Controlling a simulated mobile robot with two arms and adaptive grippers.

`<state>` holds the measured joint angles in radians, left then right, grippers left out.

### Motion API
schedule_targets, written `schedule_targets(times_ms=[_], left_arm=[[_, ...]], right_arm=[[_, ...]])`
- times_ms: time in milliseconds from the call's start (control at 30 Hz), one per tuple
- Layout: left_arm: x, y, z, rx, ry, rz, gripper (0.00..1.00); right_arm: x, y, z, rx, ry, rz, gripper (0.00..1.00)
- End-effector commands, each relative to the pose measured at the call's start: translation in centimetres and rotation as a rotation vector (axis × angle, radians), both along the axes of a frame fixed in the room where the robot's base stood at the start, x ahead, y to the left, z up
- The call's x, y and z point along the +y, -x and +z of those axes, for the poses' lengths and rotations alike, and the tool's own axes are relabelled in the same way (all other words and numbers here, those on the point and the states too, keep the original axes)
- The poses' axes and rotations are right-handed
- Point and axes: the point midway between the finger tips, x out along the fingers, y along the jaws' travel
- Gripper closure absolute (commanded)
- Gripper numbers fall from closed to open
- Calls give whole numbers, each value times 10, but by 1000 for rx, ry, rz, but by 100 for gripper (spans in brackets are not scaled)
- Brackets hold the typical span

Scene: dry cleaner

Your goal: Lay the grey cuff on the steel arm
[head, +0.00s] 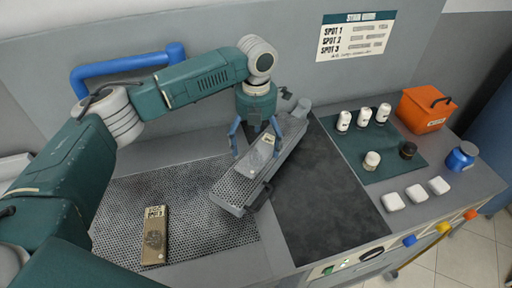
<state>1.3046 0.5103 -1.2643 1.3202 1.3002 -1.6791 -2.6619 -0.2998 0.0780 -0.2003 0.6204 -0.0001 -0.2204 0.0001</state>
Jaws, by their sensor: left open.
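The steel arm (226,191) is a long, narrow perforated board lying diagonally in the middle of the counter. The grey cuff (263,149), a pale strip with a darker patch, appears to lie lengthwise on top of it. My left gripper (256,150) is above the steel arm, its blue fingers open and spread to either side of the cuff. I cannot tell whether a finger touches it. The gripper body hides part of the steel arm's far side. My right gripper is not in view.
A tan strip (155,236) with a dark stain lies on the perforated panel (212,232) at left. A green mat (345,141) holds several bottles and jars. White blocks (417,193), a blue jar (462,156) and an orange box (425,110) stand right. The dark surface (325,205) is clear.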

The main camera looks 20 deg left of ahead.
Motion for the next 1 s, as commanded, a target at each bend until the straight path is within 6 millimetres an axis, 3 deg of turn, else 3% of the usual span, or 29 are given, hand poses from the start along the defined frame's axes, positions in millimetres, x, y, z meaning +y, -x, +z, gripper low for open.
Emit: schedule_targets(times_ms=[300,500,1000], left_arm=[[-1,-1,66,-5,2,-1,10],[0,-1,94,-2,2,1,10],[0,0,102,0,1,0,10]], right_arm=[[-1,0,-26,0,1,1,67],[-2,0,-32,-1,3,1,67],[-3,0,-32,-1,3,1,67]])
